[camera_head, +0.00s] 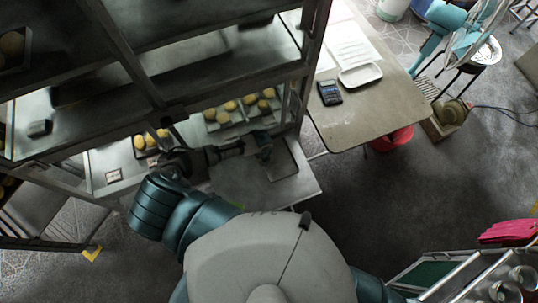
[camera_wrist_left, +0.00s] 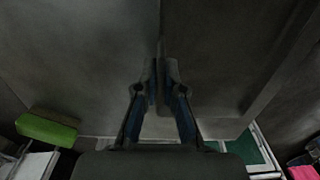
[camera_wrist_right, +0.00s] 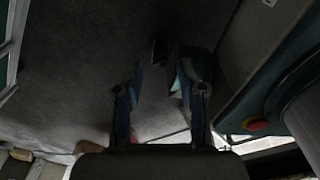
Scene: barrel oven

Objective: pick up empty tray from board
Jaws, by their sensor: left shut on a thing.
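The empty tray (camera_head: 284,160) is a dark flat rectangle at the right end of the light board (camera_head: 240,190), on the lower part of the rack. My left gripper (camera_head: 264,148) is at the tray's left edge. In the left wrist view its fingers (camera_wrist_left: 161,70) are close together on the edge of the tray (camera_wrist_left: 215,55), the large grey panel on the right. I cannot tell whether the tray is lifted off the board. My right gripper (camera_wrist_right: 156,62) shows only in its own wrist view. Its fingers are apart, with nothing seen between them.
Trays of yellow buns (camera_head: 240,106) stand on the rack behind my left gripper. A metal rack post (camera_head: 311,60) rises close by. Floor between is clear.

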